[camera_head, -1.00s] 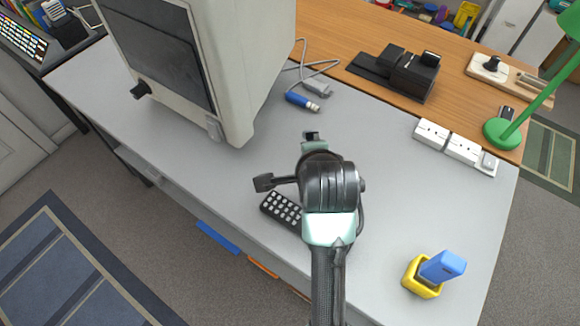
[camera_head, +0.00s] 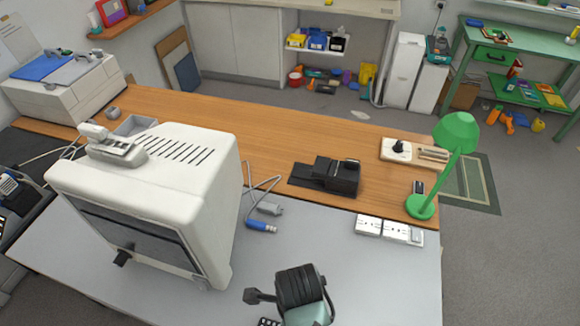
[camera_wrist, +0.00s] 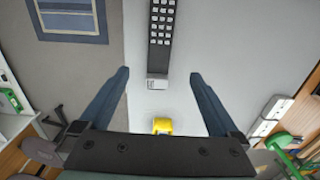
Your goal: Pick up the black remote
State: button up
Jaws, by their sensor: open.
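The black remote (camera_wrist: 160,22) with pale buttons lies on the grey desk top. In the wrist view it is at the top centre, its far end cut off by the frame edge. My gripper (camera_wrist: 158,76) is open, its two dark fingers spread to the left and right of the remote's line, with nothing held. In the head view only a small corner of the remote (camera_head: 268,322) shows at the bottom edge, beside my arm. My fingertips cannot be made out there.
A bulky old monitor (camera_head: 185,180) stands on the desk to the left. A blue-ended cable (camera_head: 261,226), a black device (camera_head: 330,177), white sockets (camera_head: 385,228) and a green lamp (camera_head: 456,135) lie beyond. A yellow item (camera_wrist: 162,126) is below the remote in the wrist view.

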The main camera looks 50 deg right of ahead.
notch_tip(320, 180, down, 13)
jog(key=shift+s+r, duration=0.15)
jog(key=shift+r, duration=0.05)
dwell(0.4)
grip_shut()
dwell(0.4)
